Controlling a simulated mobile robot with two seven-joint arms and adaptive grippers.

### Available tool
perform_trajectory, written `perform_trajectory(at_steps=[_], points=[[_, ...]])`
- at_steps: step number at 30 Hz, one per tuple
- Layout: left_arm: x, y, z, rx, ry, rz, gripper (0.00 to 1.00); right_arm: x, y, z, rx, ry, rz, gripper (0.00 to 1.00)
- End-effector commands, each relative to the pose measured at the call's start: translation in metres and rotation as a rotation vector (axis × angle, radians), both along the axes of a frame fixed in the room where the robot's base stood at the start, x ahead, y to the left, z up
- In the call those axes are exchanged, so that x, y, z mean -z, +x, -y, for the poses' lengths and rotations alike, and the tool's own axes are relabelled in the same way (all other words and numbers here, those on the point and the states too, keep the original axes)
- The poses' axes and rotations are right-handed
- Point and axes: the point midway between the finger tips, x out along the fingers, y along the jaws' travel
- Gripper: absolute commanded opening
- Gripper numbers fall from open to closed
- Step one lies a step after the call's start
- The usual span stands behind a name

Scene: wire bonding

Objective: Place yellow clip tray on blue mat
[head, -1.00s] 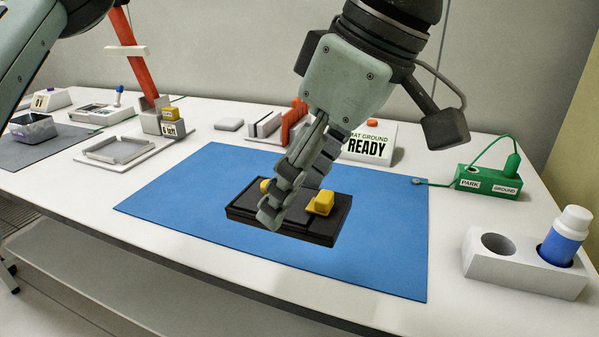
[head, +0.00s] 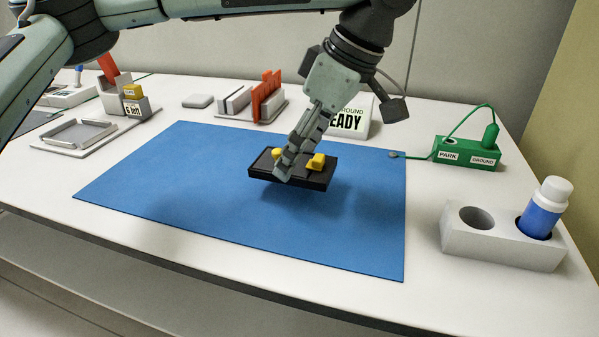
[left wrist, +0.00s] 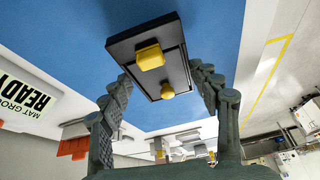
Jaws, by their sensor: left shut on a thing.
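The clip tray (head: 316,184) is a flat black tray with two yellow blocks on it, one (head: 314,161) near its right end. My left gripper (head: 284,172) comes down from above and is shut on the tray. The tray hangs over the back right part of the blue mat (head: 180,175), with a shadow on the mat below it. In the left wrist view the tray (left wrist: 122,47) sits between the two fingers (left wrist: 161,75), and the yellow blocks face the camera. My right gripper is in neither current view.
A READY sign (head: 358,117) and an orange rack (head: 268,97) stand behind the mat. A green PARK/GROUND block (head: 466,152) is at the right. A white holder (head: 490,243) with a blue bottle (head: 541,214) is at front right. The mat's left and front are clear.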

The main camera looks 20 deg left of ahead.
Motion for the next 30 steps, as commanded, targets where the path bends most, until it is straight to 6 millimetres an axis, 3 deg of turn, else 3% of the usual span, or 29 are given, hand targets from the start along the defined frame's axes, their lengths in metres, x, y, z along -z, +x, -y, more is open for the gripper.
perform_trajectory(at_steps=[9,15,16,18,21,30], points=[[0.037,-0.001,0.0,-0.001,0.0,-0.001,0.22,0.001,-0.001,0.001,0.0,-0.002,-0.004,0.4],[0.039,-0.001,0.0,-0.002,-0.001,0.001,0.22,0.004,-0.001,0.001,0.001,-0.001,-0.009,0.4],[0.039,-0.001,0.0,-0.001,-0.001,-0.001,0.66,0.004,-0.002,0.001,0.001,-0.001,-0.01,0.4],[0.039,-0.001,0.0,-0.001,-0.001,-0.001,0.75,0.005,-0.002,0.001,0.001,-0.001,-0.01,0.4],[0.039,-0.001,0.0,-0.001,-0.001,-0.001,0.84,0.005,-0.002,0.001,0.001,-0.001,-0.01,0.4],[0.038,-0.001,0.001,-0.001,-0.001,0.0,0.84,0.005,-0.002,0.001,0.0,-0.001,-0.009,0.4]])
